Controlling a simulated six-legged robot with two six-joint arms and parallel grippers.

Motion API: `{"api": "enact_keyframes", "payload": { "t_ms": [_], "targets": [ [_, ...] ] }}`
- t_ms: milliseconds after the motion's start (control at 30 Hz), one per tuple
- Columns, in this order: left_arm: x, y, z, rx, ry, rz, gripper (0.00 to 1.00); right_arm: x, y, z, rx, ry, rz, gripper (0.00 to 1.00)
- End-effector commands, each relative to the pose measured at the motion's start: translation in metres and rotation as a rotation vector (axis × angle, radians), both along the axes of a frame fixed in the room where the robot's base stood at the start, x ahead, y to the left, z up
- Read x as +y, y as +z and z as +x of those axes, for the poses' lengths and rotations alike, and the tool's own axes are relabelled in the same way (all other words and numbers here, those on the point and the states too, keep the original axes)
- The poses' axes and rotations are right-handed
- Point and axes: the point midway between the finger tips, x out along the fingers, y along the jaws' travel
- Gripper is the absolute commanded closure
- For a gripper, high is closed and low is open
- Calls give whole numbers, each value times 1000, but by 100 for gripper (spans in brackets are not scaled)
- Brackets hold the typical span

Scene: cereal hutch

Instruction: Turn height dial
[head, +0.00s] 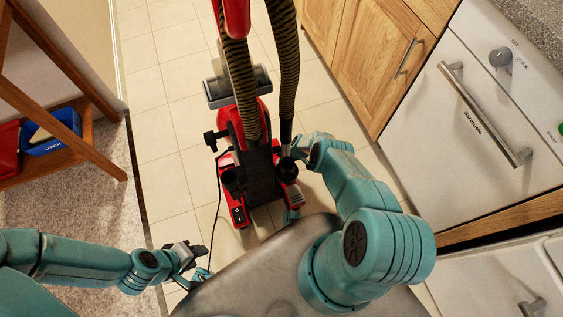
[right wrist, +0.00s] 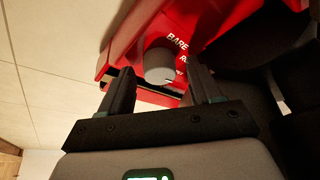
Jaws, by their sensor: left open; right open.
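The height dial (right wrist: 159,66) is a grey round knob on the red vacuum cleaner (right wrist: 210,20), with white lettering partly readable as "BARE" beside it. In the right wrist view my right gripper (right wrist: 161,84) is open, one finger to each side of the dial as seen. I cannot tell whether the fingertips reach past its face or touch it. In the head view the vacuum (head: 233,205) stands on the floor ahead, and my right gripper (head: 298,150) is at its right side. The dial cannot be made out there. My left gripper (head: 192,258) is open and empty, low at left.
Two ribbed hoses (head: 288,70) rise from the vacuum. Wooden cabinets (head: 385,60) and a white dishwasher (head: 470,120) line the right. A wooden shelf (head: 70,150) with a blue box (head: 55,130) stands left. Tiled floor (head: 165,105) is clear left of the vacuum, apart from a black cord.

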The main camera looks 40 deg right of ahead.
Motion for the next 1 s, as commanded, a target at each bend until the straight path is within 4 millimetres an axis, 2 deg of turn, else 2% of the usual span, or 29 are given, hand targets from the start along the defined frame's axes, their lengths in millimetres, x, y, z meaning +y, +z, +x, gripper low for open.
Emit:
{"api": "enact_keyframes", "payload": {
  "t_ms": [133,167,300,333,667,1000],
  "targets": [
    [0,1,0,0,0,0,57,0,1,0,0,0,0,37],
    [0,1,0,0,0,0,57,0,1,0,0,0,0,40],
    [0,1,0,0,0,0,57,0,1,0,1,0,1,85],
    [0,1,0,0,0,0,57,0,1,0,1,0,1,91],
    [0,-6,0,0,0,0,57,0,-1,0,1,38,1,91],
    [0,-37,0,0,0,0,57,-2,-5,2,-1,261,0,91]
  ]
}}
